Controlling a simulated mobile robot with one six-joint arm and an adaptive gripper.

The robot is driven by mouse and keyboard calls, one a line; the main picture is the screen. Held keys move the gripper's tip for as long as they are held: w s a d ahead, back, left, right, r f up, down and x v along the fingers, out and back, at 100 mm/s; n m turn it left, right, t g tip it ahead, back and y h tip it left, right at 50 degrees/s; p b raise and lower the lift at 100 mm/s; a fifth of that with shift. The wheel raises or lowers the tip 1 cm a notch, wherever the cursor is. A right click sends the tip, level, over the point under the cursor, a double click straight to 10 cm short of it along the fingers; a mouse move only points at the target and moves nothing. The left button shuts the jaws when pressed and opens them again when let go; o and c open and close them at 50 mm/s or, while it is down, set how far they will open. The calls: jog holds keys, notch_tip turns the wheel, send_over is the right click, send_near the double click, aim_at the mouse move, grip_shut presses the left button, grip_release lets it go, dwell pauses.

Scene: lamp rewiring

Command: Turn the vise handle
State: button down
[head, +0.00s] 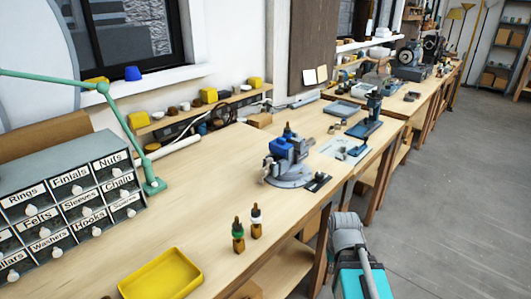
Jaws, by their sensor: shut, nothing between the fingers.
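The vise (289,174) stands on the wooden workbench (212,165), near its right edge. It has a round grey base and grey jaws with a blue part (280,147) on top. A small grey bar at its left side may be the handle, but it is too small to tell. Part of my arm (348,232), grey with a teal section, shows at the lower right beside the bench, apart from the vise. My gripper is not in view.
Two dropper bottles (238,235) and a yellow tray (161,275) stand in front of the vise. A labelled drawer cabinet (72,190) and a green lamp arm (120,120) are at left. A blue press (370,118) stands behind. Bare bench lies left of the vise.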

jog(key=w+a+r+n+t+y+p, duration=0.1)
jog(key=w+a+r+n+p, duration=0.3)
jog(key=w+a+r+p, duration=0.3)
jog(key=w+a+r+n+t+y+p, duration=0.1)
jog(key=w+a+r+n+p, duration=0.3)
jog(key=r+p, duration=1.2)
jog(key=w+a+r+n+t+y+p, duration=0.1)
jog(key=w+a+r+n+p, duration=0.3)
jog(key=w+a+r+p, duration=0.6)
notch_tip(320, 180, up, 4)
jog(key=w+p, duration=0.1)
jog(key=w, duration=0.1)
jog(key=shift+w+a+f, duration=0.25)
jog(key=shift+w, duration=0.05)
jog(key=shift+f, duration=0.2)
jog(key=b, duration=1.1)
send_over(265, 171)
jog(key=shift+d+f, duration=0.15)
jog(key=shift+f, duration=2.65)
jog(key=shift+d+f, duration=0.15)
jog(key=shift+f, duration=2.65)
